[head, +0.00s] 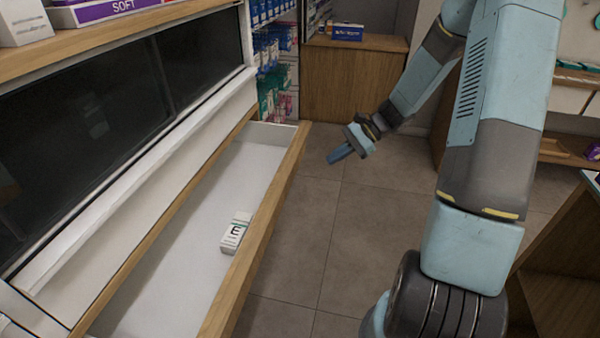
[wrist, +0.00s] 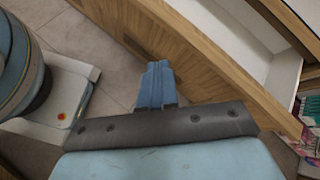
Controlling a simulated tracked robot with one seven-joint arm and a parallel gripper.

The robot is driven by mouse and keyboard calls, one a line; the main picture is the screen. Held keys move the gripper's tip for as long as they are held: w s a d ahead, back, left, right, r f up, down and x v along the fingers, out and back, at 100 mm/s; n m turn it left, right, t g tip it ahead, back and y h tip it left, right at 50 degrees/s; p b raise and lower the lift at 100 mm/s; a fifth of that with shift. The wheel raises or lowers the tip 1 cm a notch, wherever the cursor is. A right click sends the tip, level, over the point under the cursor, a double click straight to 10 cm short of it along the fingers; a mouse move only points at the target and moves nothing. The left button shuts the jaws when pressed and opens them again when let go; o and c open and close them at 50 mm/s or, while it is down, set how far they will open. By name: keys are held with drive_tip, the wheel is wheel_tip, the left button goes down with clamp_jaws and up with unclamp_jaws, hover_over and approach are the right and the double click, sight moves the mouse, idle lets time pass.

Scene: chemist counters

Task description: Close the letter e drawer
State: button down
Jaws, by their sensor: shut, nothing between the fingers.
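The drawer (head: 290,165) is pulled open on the left of the head view, with a wooden front and a white interior. A small white box marked with a letter E (head: 235,233) lies inside it against the front panel. My gripper (head: 341,154) is shut and empty, out in front of the drawer near its far end and apart from it in the head view. In the wrist view my gripper (wrist: 158,84) points towards the wooden drawer front (wrist: 215,65); whether it touches is hard to tell there.
A counter with dark glass (head: 80,110) stands above the drawer. Shelves of blue and green packets (head: 272,60) and a wooden cabinet (head: 350,80) stand at the back. A wooden unit (head: 560,270) is at the lower right. The tiled floor (head: 305,230) before the drawer is clear.

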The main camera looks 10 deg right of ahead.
drive_tip(key=w+d+f+m+t+y, duration=0.25)
drive_tip(key=w+f+m+t, duration=0.2)
drive_tip(key=f, duration=0.35)
drive_tip(key=w+d+f+m+t+y, duration=0.2)
drive_tip(key=w+f+m+t+y, duration=0.15)
drive_tip(key=f+m, duration=0.35)
drive_tip(key=x, duration=1.4)
drive_tip(key=shift+f+n, duration=0.35)
drive_tip(key=shift+f, duration=0.15)
drive_tip(key=shift+w, duration=0.2)
